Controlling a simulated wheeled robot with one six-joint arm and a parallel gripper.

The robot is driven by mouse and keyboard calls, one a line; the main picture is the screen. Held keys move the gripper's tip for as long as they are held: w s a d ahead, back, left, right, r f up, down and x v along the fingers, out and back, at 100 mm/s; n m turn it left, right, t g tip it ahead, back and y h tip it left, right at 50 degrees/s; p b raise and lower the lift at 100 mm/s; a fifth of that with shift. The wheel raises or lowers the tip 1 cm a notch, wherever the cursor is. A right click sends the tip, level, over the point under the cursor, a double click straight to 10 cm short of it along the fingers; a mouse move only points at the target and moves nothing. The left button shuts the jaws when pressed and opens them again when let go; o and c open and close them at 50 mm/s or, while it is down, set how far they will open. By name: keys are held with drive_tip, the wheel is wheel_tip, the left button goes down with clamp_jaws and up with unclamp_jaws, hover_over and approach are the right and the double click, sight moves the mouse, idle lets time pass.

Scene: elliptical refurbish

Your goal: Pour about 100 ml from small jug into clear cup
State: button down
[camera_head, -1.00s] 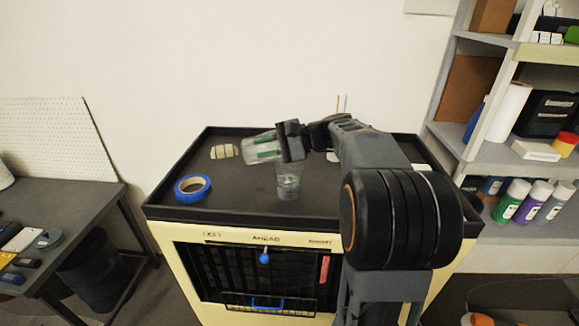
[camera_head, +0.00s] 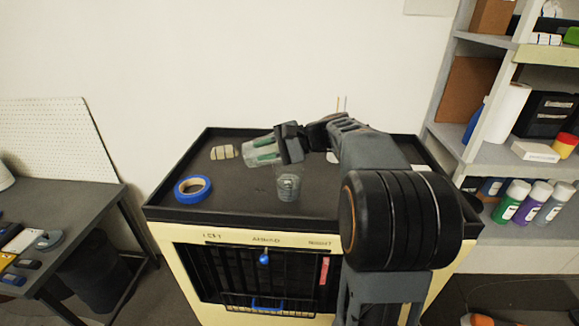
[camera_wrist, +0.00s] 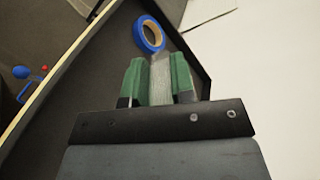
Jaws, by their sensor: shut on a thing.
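My gripper (camera_head: 266,150) is shut on the small jug (camera_head: 255,154), a clear vessel held between green finger pads above the cart top. The jug is tilted, and my wrist hides part of it. In the wrist view the jug (camera_wrist: 160,82) shows as a pale strip between the green fingers (camera_wrist: 158,80). The clear cup (camera_head: 288,188) stands upright on the black cart top, just below and right of the jug. Its upper part is faint and close under my gripper. I cannot make out a stream or the liquid levels.
A roll of blue tape (camera_head: 193,189) lies at the left of the cart top (camera_head: 240,205), and it also shows in the wrist view (camera_wrist: 149,35). A pale segmented block (camera_head: 224,152) lies behind it. A raised rim borders the top. Shelves (camera_head: 505,160) stand at the right.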

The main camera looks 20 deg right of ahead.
drive_tip(key=r+p, duration=0.1)
drive_tip(key=a+r+h+p, duration=0.1)
drive_tip(key=p, duration=0.1)
drive_tip(key=shift+w+r+g+h, duration=0.2)
drive_tip(key=shift+g+h, duration=0.1)
drive_tip(key=shift+g, duration=0.1)
drive_tip(key=shift+a+h+p, duration=0.3)
drive_tip(key=shift+h+p, duration=0.2)
drive_tip(key=shift+p, duration=0.25)
drive_tip(key=shift+w+f+g+h+p, duration=0.15)
drive_tip(key=shift+f+g+h+p, duration=0.15)
drive_tip(key=shift+f+g+h, duration=0.1)
drive_tip(key=shift+a+r+h+p, duration=0.1)
drive_tip(key=shift+h+p, duration=0.2)
drive_tip(key=shift+p, duration=0.25)
drive_tip(key=shift+g, duration=0.3)
drive_tip(key=shift+p, duration=0.4)
